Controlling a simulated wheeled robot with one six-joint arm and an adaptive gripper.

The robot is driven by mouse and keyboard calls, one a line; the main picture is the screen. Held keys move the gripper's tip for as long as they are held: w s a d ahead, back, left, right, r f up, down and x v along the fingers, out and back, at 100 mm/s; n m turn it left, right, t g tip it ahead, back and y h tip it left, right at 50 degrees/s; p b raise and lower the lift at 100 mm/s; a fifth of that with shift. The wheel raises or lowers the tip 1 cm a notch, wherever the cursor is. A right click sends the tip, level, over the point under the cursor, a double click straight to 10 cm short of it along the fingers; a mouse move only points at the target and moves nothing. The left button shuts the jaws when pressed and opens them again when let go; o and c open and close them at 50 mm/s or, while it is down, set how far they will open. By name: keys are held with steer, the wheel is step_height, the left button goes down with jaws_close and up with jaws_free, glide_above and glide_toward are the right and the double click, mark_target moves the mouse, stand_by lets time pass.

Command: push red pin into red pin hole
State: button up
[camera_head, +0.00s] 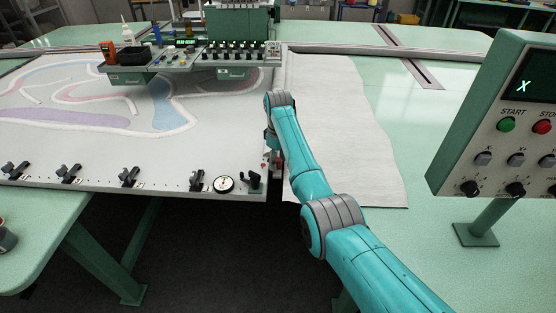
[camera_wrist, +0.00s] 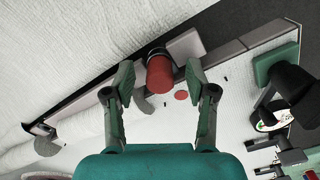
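The red pin (camera_wrist: 159,75) shows in the wrist view as a short red cylinder with a dark upper part, at the edge of the white frame. A flat red disc (camera_wrist: 181,95) lies just right of and below it; it may mark the red pin hole, but I cannot tell. My gripper (camera_wrist: 160,80) has its fingers spread, one on each side of the pin, with visible gaps between. In the head view my gripper (camera_head: 272,162) is at the frame's right edge, mostly hidden by my wrist. The pin cannot be made out clearly there.
A white tufting cloth (camera_head: 70,85) with coloured shapes fills the frame at left. Several black clamps (camera_head: 129,177) and a round dial (camera_head: 224,184) line its front edge. The green machine head (camera_head: 238,22) stands behind. A control panel (camera_head: 500,120) is at right.

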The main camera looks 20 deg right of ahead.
steer(key=shift+r, duration=0.1)
step_height(320, 180, up, 12)
stand_by(0.6)
